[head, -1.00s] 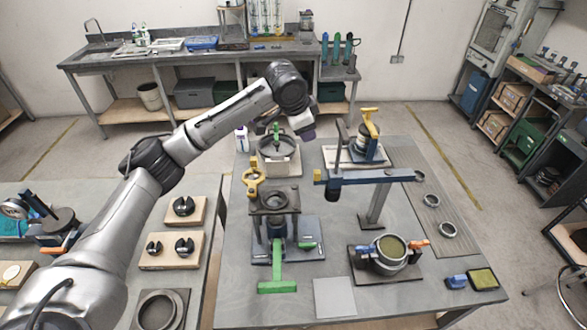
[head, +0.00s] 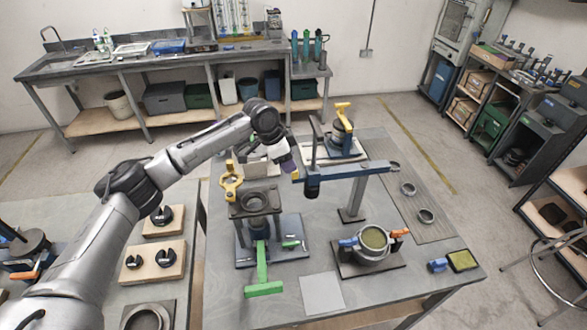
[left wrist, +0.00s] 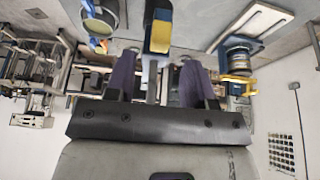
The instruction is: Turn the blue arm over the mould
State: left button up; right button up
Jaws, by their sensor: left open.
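The blue arm (head: 335,175) is a long beam on a grey post (head: 352,203), with a yellow end at its left. The mould (head: 373,240) is a round metal ring filled with greenish material, in front of the post; the beam is not over it. My left gripper (head: 291,168) is open at the yellow end of the beam. In the left wrist view, the purple fingers (left wrist: 158,78) stand on either side of the blue arm's yellow-faced end (left wrist: 160,38). Whether they touch it I cannot tell. My right gripper is not in view.
A press-like stand with a green lever (head: 262,270) stands left of the mould. A device with a yellow lever (head: 343,118) is behind the beam. A flat pale plate (head: 322,293) lies in front.

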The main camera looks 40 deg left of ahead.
pick_arm(q)
jog(key=shift+x, duration=2.2)
jog(key=shift+c, duration=0.5)
grip_shut()
jog(key=shift+d, duration=0.1)
